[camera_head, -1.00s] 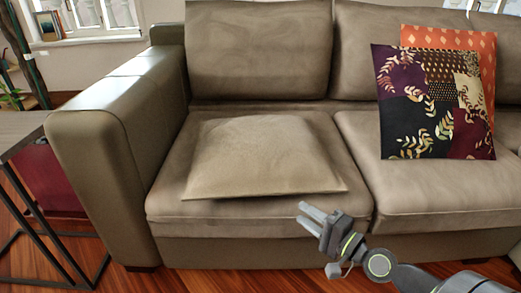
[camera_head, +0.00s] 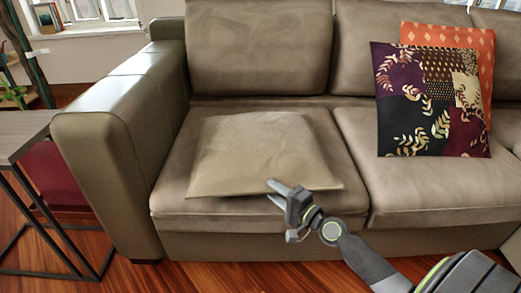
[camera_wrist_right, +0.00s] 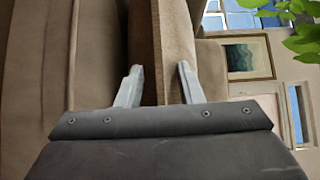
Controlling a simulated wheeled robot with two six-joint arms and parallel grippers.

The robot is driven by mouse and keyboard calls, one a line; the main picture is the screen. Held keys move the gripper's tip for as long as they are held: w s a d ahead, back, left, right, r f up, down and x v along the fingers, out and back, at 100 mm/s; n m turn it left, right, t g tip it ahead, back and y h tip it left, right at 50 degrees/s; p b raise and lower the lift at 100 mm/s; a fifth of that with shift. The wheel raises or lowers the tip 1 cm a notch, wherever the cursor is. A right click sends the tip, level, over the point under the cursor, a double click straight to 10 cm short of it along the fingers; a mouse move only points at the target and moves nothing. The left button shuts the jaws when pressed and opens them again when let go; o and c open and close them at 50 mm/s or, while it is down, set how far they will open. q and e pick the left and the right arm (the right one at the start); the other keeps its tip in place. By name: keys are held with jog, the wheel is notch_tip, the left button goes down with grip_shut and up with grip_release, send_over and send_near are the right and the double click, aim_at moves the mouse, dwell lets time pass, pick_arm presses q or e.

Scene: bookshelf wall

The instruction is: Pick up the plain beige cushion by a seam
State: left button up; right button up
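The plain beige cushion (camera_head: 262,150) lies flat on the left seat of the sofa, its front seam along the seat's front part. My right gripper (camera_head: 274,189) is at that front seam, right of its middle, in the head view. In the right wrist view the two fingers of the right gripper (camera_wrist_right: 158,85) are apart, with the cushion edge (camera_wrist_right: 160,45) running between them. The fingers do not look closed on it; whether either touches is unclear. My left gripper is not in view.
The brown sofa (camera_head: 440,190) has a broad left armrest (camera_head: 100,130). A patterned cushion (camera_head: 432,100) and an orange cushion (camera_head: 465,40) lean on the right seat. A side table (camera_head: 22,135) stands at the left. Wooden floor shows in front.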

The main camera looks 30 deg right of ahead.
grip_shut()
